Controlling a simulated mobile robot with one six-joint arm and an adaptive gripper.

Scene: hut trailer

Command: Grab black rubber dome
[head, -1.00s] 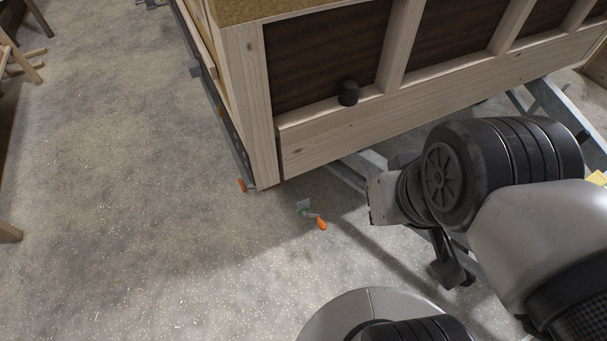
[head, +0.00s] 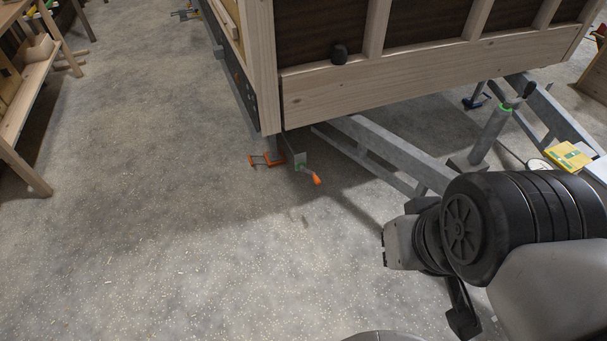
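The black rubber dome (head: 339,53) is small and dark. It sits on the pale wooden ledge at the bottom of a dark panel in the trailer wall, beside an upright stud. My arm fills the lower right of the head view, well below and to the right of the dome and apart from it. A dark part at the arm's end, likely my gripper (head: 464,312), points down. Its fingers are not clear, so I cannot tell whether it is open or shut.
The timber-framed hut wall (head: 385,85) stands on a grey metal trailer frame (head: 385,145). Orange-handled clamps (head: 268,160) are below its corner. A yellow box (head: 567,157) lies at right. A wooden bench (head: 25,110) is at far left. The floor between is clear.

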